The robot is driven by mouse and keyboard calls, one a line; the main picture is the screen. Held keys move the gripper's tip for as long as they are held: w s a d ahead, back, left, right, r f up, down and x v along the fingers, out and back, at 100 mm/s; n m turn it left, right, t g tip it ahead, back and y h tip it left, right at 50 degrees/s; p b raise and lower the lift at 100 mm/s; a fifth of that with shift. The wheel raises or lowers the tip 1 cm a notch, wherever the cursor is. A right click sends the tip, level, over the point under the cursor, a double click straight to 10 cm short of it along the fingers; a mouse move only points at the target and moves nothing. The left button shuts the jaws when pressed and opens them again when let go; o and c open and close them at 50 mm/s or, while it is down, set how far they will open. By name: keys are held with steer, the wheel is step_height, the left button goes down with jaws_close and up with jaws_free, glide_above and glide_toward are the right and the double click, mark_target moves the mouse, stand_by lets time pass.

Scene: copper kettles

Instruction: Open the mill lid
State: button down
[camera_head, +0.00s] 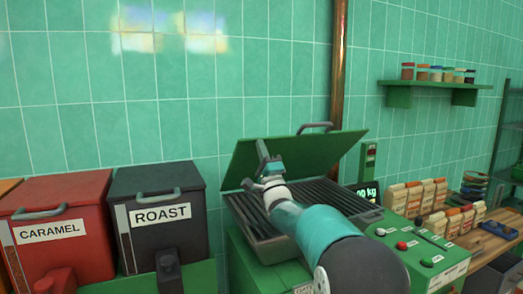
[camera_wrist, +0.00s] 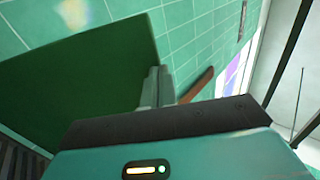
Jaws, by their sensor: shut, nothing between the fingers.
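The mill (camera_head: 262,222) is a green machine with a dark ribbed grate on top. Its green lid (camera_head: 318,150) stands raised and tilted back behind the grate, with a metal handle (camera_head: 315,127) at its upper edge. My gripper (camera_head: 263,157) is shut and empty, in front of the left part of the lid and above the grate. In the wrist view the lid (camera_wrist: 75,75) fills the left side, and my shut fingers (camera_wrist: 156,87) lie by its right edge. I cannot tell whether they touch it.
A red CARAMEL bin (camera_head: 60,225) and a dark ROAST bin (camera_head: 165,215) stand to the left. A green control panel (camera_head: 425,255) with knobs and several small packets (camera_head: 410,200) are to the right. A copper pipe (camera_head: 338,70) and green shelf (camera_head: 432,88) are on the tiled wall.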

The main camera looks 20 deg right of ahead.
steer(key=w+a+r+g, duration=0.1)
steer(key=w+r+g, duration=0.2)
steer(key=w+r, duration=0.6)
steer(key=w, duration=0.2)
steer(key=shift+w+a+r, duration=0.3)
steer(key=shift+a, duration=0.05)
steer(key=shift+f, duration=0.15)
stand_by(0.4)
